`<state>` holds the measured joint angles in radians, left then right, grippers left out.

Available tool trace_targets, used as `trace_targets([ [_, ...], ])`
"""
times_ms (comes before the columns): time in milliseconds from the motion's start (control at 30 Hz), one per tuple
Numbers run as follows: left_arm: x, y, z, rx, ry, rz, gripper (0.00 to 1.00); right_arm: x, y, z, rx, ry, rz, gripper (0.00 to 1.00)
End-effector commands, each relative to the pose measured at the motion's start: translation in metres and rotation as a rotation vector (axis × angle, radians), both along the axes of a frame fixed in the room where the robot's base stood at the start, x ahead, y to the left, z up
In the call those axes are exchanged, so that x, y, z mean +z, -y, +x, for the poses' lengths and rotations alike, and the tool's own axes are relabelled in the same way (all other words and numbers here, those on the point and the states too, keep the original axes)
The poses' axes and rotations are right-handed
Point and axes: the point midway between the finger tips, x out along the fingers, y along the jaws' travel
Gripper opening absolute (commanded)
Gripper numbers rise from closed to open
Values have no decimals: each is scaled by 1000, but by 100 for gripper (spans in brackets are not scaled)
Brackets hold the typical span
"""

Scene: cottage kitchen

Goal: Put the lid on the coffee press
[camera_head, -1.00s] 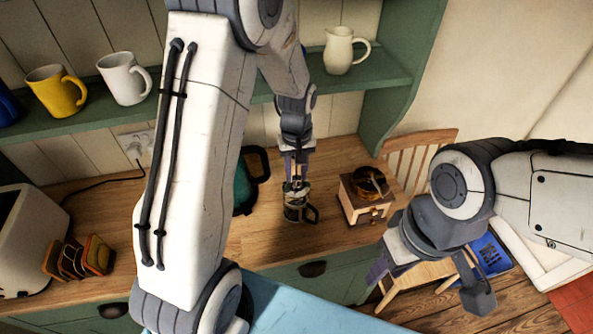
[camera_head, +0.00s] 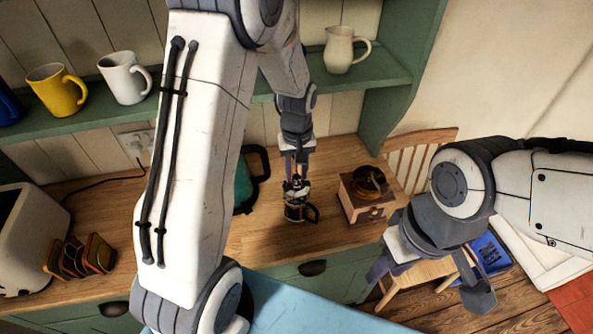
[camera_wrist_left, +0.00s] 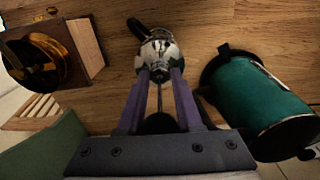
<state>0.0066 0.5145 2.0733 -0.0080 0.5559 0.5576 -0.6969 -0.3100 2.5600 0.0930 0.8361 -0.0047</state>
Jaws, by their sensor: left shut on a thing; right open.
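The coffee press (camera_head: 297,211), a small glass pot with a dark frame and handle, stands on the wooden counter; it also shows in the left wrist view (camera_wrist_left: 154,50). My left gripper (camera_head: 297,179) is right above it, pointing down. It is shut on the lid (camera_wrist_left: 160,73), whose thin rod and dark knob point back between the fingers. The lid is at the press's mouth, in line with it; I cannot tell whether it is fully seated. My right gripper (camera_head: 429,284) is open and empty, in front of the counter at the right.
A coffee grinder (camera_head: 362,207) stands close to the right of the press. A green kettle (camera_wrist_left: 262,100) stands on its other side, partly behind my left arm. A toast rack (camera_head: 80,257) and toaster (camera_head: 27,240) are at the left. A shelf (camera_head: 385,76) runs above.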

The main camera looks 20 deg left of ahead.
Motion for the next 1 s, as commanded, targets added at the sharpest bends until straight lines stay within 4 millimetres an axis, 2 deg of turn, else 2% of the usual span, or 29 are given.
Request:
trace_targets([
  [400,0,0,0,0,0,0,0,1,0,0,0,0,0,41],
  [1000,-12,0,0,0,0,0,0,-7,0,0,0,0,0,41],
])
